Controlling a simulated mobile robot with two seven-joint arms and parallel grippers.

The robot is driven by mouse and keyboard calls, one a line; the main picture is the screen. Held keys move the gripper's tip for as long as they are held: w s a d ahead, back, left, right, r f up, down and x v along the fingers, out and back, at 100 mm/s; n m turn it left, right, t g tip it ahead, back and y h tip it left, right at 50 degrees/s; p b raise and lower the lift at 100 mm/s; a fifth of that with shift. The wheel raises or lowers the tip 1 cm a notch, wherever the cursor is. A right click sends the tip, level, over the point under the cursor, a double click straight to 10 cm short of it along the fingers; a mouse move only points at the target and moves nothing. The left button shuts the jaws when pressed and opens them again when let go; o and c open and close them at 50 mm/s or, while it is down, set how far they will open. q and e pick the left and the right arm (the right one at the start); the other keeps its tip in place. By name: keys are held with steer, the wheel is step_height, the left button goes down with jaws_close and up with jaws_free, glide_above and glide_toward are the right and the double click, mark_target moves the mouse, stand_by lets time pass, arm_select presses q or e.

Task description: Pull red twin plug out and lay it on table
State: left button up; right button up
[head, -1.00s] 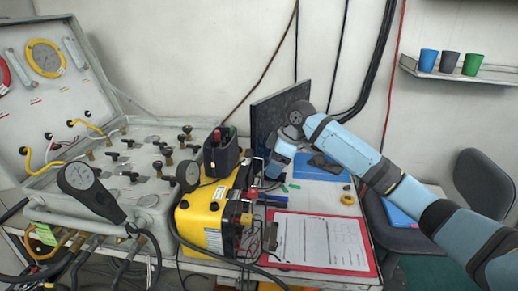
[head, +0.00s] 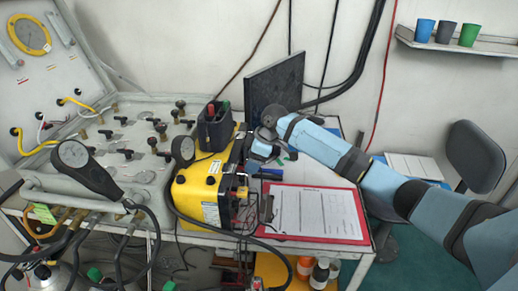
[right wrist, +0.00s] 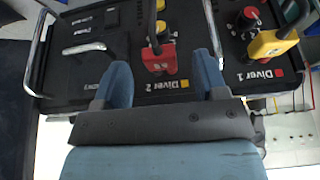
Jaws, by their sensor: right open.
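The red twin plug (right wrist: 159,62), a red block with a black cable, sits in the Diver 2 socket of the black panel (right wrist: 110,58) in the right wrist view. My right gripper (right wrist: 160,78) is open. Its two blue fingers stand apart to either side of the plug as seen in the picture; no contact shows. In the head view, my right gripper (head: 260,150) is at the right side of the yellow case (head: 203,192), and the arm hides much of that panel. The table (head: 322,172) shows behind the clipboard. My left gripper is not in view.
A yellow plug (right wrist: 275,42) sits at Diver 1, next to the red one. A red clipboard (head: 362,236) lies on the table.

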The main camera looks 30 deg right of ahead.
steer(key=shift+w+a+f, duration=0.1)
steer(key=shift+a+f, duration=0.05)
steer(key=shift+f, duration=0.4)
steer(key=c, duration=1.1)
steer(key=shift+s+d+p, duration=0.2)
steer(key=shift+d+p, duration=0.1)
steer(key=shift+p, duration=0.05)
steer(key=shift+s+d, duration=0.2)
steer(key=shift+d, duration=0.05)
steer(key=shift+s+d+p, duration=0.1)
steer(key=shift+d+p, duration=0.05)
steer(key=shift+p, duration=0.25)
steer(key=shift+s+d+p, duration=0.55)
steer(key=shift+d+p, duration=0.1)
